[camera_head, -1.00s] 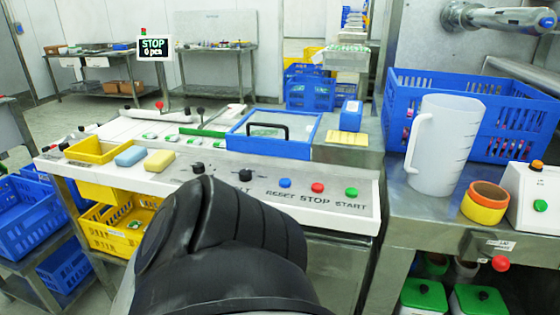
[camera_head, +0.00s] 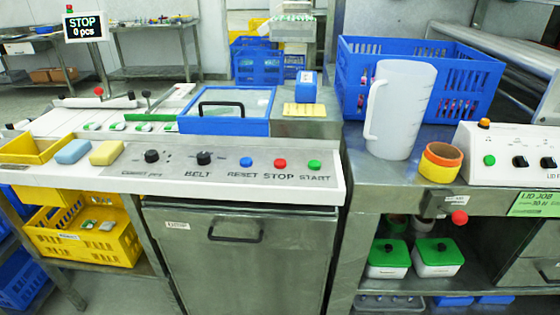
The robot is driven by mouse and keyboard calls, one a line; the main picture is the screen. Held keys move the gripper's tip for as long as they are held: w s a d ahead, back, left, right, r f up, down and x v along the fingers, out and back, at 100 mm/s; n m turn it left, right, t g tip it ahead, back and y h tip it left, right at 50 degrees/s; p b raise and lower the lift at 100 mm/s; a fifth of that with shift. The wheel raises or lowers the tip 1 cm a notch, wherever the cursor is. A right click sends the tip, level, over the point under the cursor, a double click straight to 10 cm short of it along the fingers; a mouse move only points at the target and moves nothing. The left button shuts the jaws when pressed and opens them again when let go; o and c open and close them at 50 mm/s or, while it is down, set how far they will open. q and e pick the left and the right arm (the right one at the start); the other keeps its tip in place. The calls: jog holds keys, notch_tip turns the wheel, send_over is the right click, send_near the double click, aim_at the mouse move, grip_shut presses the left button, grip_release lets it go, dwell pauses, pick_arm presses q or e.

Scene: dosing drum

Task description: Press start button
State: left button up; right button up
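The green start button (camera_head: 314,165) is on the sloped front panel (camera_head: 220,168) of the machine, above the printed word START. The red stop button (camera_head: 280,164) and the blue reset button (camera_head: 246,162) are to its left in the same row. The sign (camera_head: 84,26) at the upper left reads STOP and 0 pcs. Neither of my grippers is in view, and nothing covers the start button.
A white measuring jug (camera_head: 398,110) and an orange-yellow ring (camera_head: 440,162) stand on the steel bench right of the panel. A blue crate (camera_head: 470,75) is behind them. Two black knobs (camera_head: 204,158) are left of the buttons. The space before the panel is clear.

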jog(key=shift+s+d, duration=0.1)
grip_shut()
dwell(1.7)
